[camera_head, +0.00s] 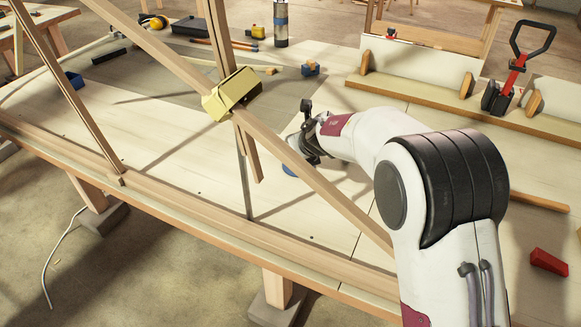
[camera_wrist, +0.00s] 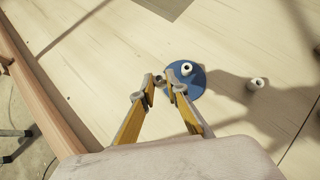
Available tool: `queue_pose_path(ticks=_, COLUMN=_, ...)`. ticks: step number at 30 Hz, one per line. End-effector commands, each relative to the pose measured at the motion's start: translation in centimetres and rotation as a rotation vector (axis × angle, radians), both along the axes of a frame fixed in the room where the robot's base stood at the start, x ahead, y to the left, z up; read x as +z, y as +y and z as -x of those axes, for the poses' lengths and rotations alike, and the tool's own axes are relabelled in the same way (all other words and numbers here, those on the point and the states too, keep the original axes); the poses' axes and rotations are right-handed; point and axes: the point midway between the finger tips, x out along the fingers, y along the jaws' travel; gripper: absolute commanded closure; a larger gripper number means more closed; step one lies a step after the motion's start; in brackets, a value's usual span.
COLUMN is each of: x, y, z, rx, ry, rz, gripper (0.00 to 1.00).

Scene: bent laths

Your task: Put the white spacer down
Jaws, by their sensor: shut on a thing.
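My gripper (camera_wrist: 158,84) is shut, its yellow fingers closing at the tips around a small ring-like piece, the white spacer (camera_wrist: 158,78), which looks greyish in shade and is largely covered by the fingertips. A round blue pad (camera_wrist: 185,93) lies on the table just beyond and right of the tips. One white spacer (camera_wrist: 186,68) stands on that pad and another (camera_wrist: 256,83) stands on the bare wood to its right. In the head view my gripper (camera_head: 300,147) is low over the table, with part of the blue pad (camera_head: 288,170) showing; the held piece is hidden there.
A long slanting lath (camera_head: 320,185) with a yellow block (camera_head: 232,94) crosses in front of my gripper in the head view. A wooden rail (camera_wrist: 45,90) runs along the table's left side in the wrist view. A red wedge (camera_head: 549,261) lies at right.

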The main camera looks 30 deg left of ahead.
Motion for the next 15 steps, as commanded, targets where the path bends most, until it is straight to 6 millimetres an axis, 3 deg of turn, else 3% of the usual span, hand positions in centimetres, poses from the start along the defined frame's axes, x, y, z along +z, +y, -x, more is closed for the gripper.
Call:
queue_pose_path(ticks=6, x=-1.7, y=0.0, z=0.0, rx=-0.001, ry=0.002, rz=0.001, gripper=0.97)
queue_pose_path(ticks=15, x=-2.1, y=0.0, z=0.0, rx=0.0, ry=0.0, rz=0.0, gripper=0.97)
